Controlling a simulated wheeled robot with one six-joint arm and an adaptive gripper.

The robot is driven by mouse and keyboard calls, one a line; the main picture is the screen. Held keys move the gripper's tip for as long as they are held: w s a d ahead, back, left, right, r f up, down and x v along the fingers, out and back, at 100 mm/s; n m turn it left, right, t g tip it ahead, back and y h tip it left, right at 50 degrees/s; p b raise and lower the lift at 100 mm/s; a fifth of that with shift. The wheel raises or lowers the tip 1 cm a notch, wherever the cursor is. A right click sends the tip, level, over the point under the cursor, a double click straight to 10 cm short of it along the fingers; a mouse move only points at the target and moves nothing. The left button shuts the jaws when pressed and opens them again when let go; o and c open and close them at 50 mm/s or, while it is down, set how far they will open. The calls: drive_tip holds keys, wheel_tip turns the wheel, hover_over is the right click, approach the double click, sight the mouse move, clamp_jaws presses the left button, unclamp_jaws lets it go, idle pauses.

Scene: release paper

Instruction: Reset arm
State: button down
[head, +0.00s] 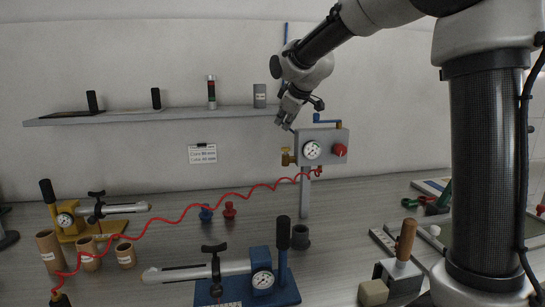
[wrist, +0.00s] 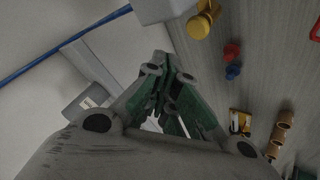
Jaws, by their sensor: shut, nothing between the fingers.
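My gripper (head: 283,120) is raised in front of the back wall, just left of the grey gauge box (head: 325,145). It points down and left and is shut with nothing held. In the wrist view my gripper's fingers (wrist: 162,62) come together, with green inner faces. The grey box also shows at the top of the wrist view (wrist: 165,8), near the fingertips. It carries a round gauge, a red knob, a brass valve (head: 288,157) and a blue lever. Whether the gripper touches the box cannot be told.
A blue press (head: 265,280) and a yellow press (head: 85,222) stand on the bench, with several cardboard tubes (head: 50,250) at left. A red coiled hose (head: 180,218) runs across the bench from the box. A shelf (head: 150,115) with small items is on the wall.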

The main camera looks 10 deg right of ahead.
drive_tip(key=s+d+f+m+g, duration=0.2)
drive_tip(key=s+f, duration=0.4)
drive_tip(key=s+d+f+m, duration=0.1)
drive_tip(key=s+d, duration=0.3)
drive_tip(key=s, duration=0.7)
drive_tip(key=s+d+f+m+g+h, duration=0.1)
drive_tip(key=s+d+m, duration=0.3)
drive_tip(key=s, duration=0.8)
drive_tip(key=s+d+f+m+g, duration=0.1)
drive_tip(key=s+d+m, duration=0.2)
drive_tip(key=s, duration=0.9)
drive_tip(key=shift+s+d+f+h, duration=0.15)
drive_tip(key=shift+d+h, duration=0.15)
drive_tip(key=shift+d, duration=1.05)
